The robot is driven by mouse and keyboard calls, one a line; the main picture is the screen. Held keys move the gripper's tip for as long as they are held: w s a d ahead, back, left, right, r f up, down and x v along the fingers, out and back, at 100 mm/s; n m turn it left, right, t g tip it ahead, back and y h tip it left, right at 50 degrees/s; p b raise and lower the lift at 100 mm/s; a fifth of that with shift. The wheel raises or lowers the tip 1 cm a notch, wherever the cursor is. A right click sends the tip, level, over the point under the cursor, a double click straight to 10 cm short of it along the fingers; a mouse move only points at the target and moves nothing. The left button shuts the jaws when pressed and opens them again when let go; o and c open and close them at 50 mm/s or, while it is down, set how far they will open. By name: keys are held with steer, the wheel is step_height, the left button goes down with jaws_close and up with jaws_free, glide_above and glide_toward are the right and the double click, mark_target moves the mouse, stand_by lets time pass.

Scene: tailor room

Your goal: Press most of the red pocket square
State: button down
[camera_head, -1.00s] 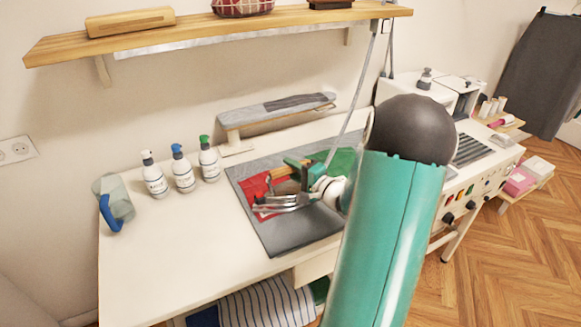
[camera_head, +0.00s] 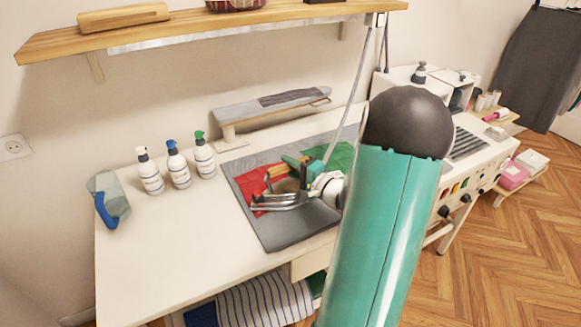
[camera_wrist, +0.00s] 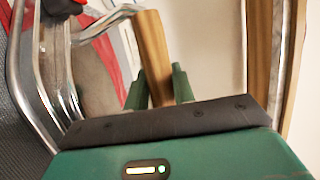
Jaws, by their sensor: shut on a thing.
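The red pocket square (camera_head: 250,180) lies on the left part of the grey pressing mat (camera_head: 285,237). An iron (camera_head: 280,200) with shiny metal parts is over the square and hides part of it; I cannot tell whether its sole touches the cloth. My gripper (camera_head: 303,168) is at the iron, on the right of the square, with its green fingers shut on the wooden handle. In the wrist view, the handle (camera_wrist: 153,55) stands between my fingertips (camera_wrist: 160,88), and part of the red square (camera_wrist: 105,55) shows at upper left.
A green cloth (camera_head: 338,157) lies right of the iron. Several pump bottles (camera_head: 178,168) and a clear jug with a blue handle (camera_head: 107,203) stand left of the mat. A small padded pressing board (camera_head: 270,104) stands behind it. The table's front left is clear.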

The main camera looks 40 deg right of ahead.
steer(key=w+d, duration=0.2)
steer(key=w, duration=0.4)
steer(key=shift+w, duration=0.3)
stand_by(1.0)
steer(key=shift+w+r, duration=0.15)
steer(key=shift+w, duration=0.05)
stand_by(0.3)
steer(key=w+d, duration=0.2)
steer(key=w, duration=0.4)
steer(key=shift+w+r, duration=0.15)
steer(key=shift+w, duration=0.15)
stand_by(1.1)
stand_by(0.3)
step_height(320, 180, up, 7)
stand_by(1.1)
steer(key=shift+s, duration=0.15)
stand_by(0.4)
steer(key=s+a+f, duration=0.2)
steer(key=s+f, duration=0.2)
steer(key=s, duration=0.2)
steer(key=shift+s, duration=0.35)
